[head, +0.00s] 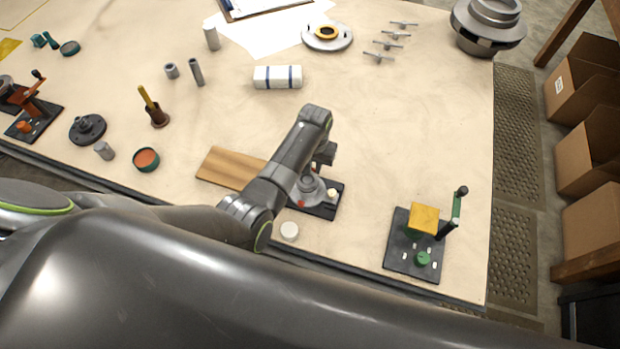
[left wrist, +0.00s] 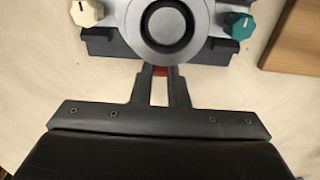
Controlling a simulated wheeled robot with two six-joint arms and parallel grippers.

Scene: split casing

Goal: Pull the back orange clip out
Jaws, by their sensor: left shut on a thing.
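The grey round casing (head: 312,190) sits on a dark base plate (head: 327,210) near the table's front edge, partly hidden by my left arm. A red-orange piece (head: 301,203) shows at its front. My left gripper (left wrist: 160,85) is behind the casing, shut on the back orange clip (left wrist: 160,71), of which only a small red-orange part shows between the fingertips. My right gripper is not in view.
A wooden board (head: 229,168) lies left of the casing. A white round cap (head: 289,231) is in front of it. A dark fixture (head: 412,262) with a yellow block and green lever stands to the right.

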